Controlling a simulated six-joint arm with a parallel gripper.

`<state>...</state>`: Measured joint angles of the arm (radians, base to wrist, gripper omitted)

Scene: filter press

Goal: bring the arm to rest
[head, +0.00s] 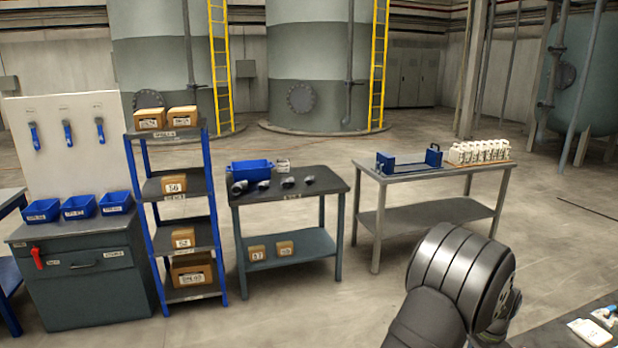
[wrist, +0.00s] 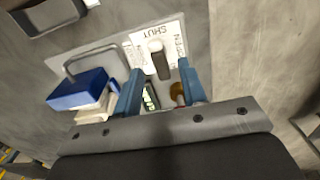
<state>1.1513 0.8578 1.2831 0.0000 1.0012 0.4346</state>
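My gripper (wrist: 160,72) shows in the wrist view with its two blue fingers spread apart. No object is clearly held between them. Beyond the fingertips is a white plate (wrist: 138,42) marked SHUT. A grey, pale-ended handle or peg (wrist: 162,64) on it shows between the fingers. A blue padlock-like block (wrist: 78,90) with a grey shackle lies left of the fingers, apart from them. Small items low between the fingers are partly hidden. In the head view only my dark arm link shows at lower right; my gripper is out of that view.
A dark surface (head: 550,338) with white items (head: 590,332) is at lower right. Farther off stand a grey bench (head: 400,177) with a blue frame (head: 408,160) and white bottles (head: 480,152), a dark workbench (head: 335,186), a shelf rack (head: 210,238) and a cabinet (head: 85,290). Open floor lies between.

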